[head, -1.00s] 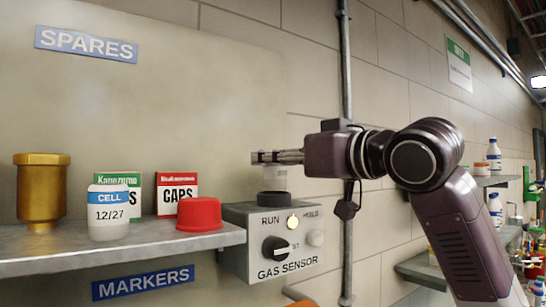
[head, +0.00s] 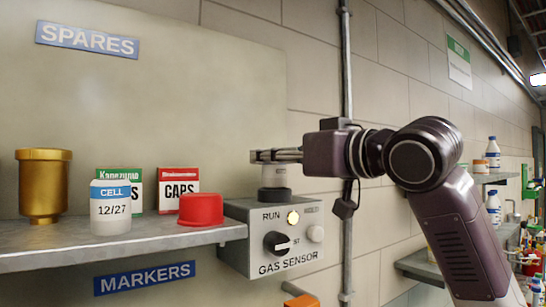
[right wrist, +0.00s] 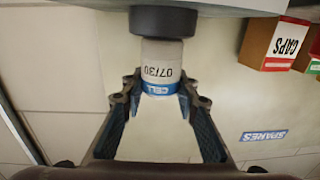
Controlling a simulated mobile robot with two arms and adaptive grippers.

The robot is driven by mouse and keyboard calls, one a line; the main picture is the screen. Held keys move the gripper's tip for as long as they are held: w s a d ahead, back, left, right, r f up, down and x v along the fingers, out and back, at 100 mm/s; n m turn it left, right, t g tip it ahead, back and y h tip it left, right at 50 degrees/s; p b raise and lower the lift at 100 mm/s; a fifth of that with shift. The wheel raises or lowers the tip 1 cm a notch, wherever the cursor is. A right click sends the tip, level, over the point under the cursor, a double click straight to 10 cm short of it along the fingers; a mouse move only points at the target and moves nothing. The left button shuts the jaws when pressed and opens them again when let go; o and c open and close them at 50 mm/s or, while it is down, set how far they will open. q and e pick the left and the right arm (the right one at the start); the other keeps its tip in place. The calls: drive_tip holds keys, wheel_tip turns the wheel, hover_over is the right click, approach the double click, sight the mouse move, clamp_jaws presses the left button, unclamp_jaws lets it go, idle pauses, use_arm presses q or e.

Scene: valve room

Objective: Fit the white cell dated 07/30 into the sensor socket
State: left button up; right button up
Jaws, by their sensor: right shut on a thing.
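The white cell (right wrist: 162,62) has a blue band and reads 07/30, upside down in the right wrist view. My right gripper (head: 276,155) is shut on its blue-banded end, and the cell (head: 275,176) stands upright below the fingers in the head view. The sensor socket is a dark round collar (head: 276,194) on top of the grey gas sensor box (head: 235,222). The cell's free end meets this collar (right wrist: 164,20) in the right wrist view. I cannot tell how deep it sits. My left gripper is out of view.
The shelf (head: 130,244) to the left carries a brass cup (head: 44,186), a cell dated 12/27 (head: 111,208), a red cap (head: 201,209) and CAPS boxes (head: 179,184). A vertical pipe (head: 346,70) runs behind my right arm.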

drive_tip(key=shift+d+f+b, duration=0.1)
drive_tip(key=shift+f+b, duration=0.3)
drive_tip(key=shift+f, duration=0.35)
idle(1.0)
drive_tip(key=o, duration=1.2)
